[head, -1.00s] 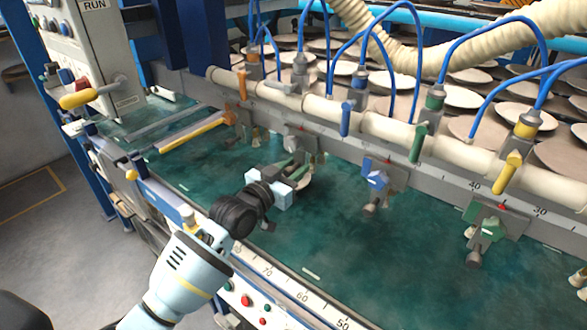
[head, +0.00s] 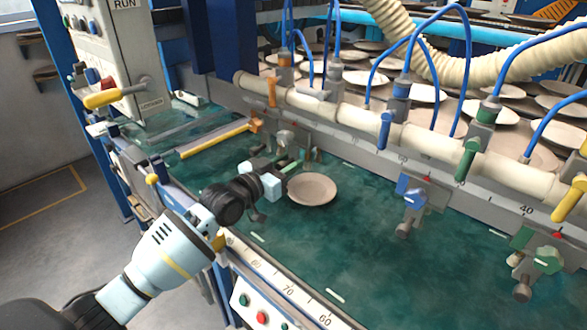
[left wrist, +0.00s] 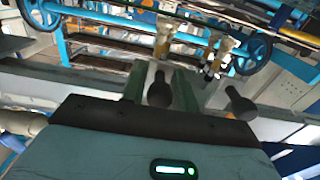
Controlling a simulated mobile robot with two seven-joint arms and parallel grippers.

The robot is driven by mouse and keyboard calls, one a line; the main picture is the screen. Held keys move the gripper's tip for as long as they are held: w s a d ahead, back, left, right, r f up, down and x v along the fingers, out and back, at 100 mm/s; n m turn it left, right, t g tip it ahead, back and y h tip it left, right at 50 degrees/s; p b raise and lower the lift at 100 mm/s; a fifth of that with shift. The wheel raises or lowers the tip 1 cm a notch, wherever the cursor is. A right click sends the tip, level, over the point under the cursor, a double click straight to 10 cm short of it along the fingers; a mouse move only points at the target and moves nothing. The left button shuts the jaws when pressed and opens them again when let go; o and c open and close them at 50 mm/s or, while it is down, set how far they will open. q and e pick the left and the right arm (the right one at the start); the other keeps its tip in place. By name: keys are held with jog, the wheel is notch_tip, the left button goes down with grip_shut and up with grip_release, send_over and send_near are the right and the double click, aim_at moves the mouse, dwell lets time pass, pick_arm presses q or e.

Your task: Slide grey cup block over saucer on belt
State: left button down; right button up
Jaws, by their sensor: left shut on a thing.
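The grey cup block (head: 286,139) hangs on the rail behind the belt, just right of the orange block (head: 256,125). My left gripper (head: 292,161) reaches over the belt from the left and is shut on the block. In the left wrist view, a dark knob (left wrist: 158,91) sits between its two green fingers. The saucer (head: 312,189), round and beige, lies flat on the green belt (head: 370,250). It is fully in view, to the right of and nearer than the block, which is not over it. My right gripper is not in view.
A blue block (head: 413,194) and a green block (head: 540,254) hang farther right on the rail. A yellow-handled bar (head: 215,138) crosses the belt at left. Hoses and a pipe (head: 345,105) run above the rail. The belt right of the saucer is clear.

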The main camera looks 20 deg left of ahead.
pick_arm(q)
jog(key=shift+d, duration=0.1)
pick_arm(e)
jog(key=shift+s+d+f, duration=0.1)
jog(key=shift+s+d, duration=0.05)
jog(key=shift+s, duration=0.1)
pick_arm(q)
jog(key=c, duration=1.2)
grip_release()
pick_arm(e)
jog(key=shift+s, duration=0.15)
pick_arm(q)
jog(key=shift+s, duration=0.15)
jog(key=shift+v, duration=3.85)
